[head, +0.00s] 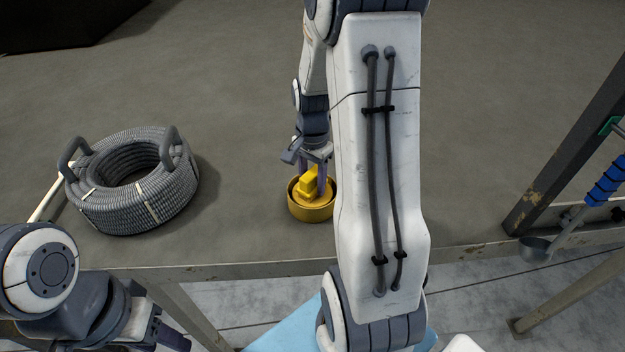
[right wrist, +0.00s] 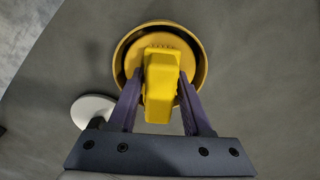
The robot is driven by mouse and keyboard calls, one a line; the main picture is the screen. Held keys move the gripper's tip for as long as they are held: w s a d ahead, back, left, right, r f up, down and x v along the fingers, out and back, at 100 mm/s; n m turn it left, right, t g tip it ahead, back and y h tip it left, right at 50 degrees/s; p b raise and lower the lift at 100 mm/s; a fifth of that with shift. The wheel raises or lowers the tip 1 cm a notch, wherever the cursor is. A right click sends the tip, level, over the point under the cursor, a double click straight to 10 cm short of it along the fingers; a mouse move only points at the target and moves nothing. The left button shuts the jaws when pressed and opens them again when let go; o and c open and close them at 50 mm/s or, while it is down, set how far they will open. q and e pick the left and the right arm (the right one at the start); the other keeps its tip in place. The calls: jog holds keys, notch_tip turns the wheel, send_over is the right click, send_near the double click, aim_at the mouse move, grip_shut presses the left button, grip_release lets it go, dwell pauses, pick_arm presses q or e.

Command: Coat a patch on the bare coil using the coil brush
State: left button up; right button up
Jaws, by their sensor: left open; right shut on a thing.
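A grey ribbed hose coil (head: 112,208) with two dark loop handles and pale ties lies on the table at the left; I see no coating on its visible side. A round yellow pot (head: 312,212) stands near the table's front edge, also in the right wrist view (right wrist: 202,52). My right gripper (head: 313,178) is shut on the blocky yellow handle of the coil brush (head: 308,184), over the pot. My left gripper (head: 168,338) is open, low in front of the table.
A pale stick (head: 50,200) lies left of the coil. A ladle with a blue handle (head: 605,182) hangs by a post at the right. A white disc (right wrist: 92,110) shows beside the pot in the right wrist view. The table (head: 240,90) is clear between coil and pot.

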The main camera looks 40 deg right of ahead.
aim_at(313, 172)
jog(key=shift+r+p, duration=3.2)
jog(key=shift+r, duration=0.3)
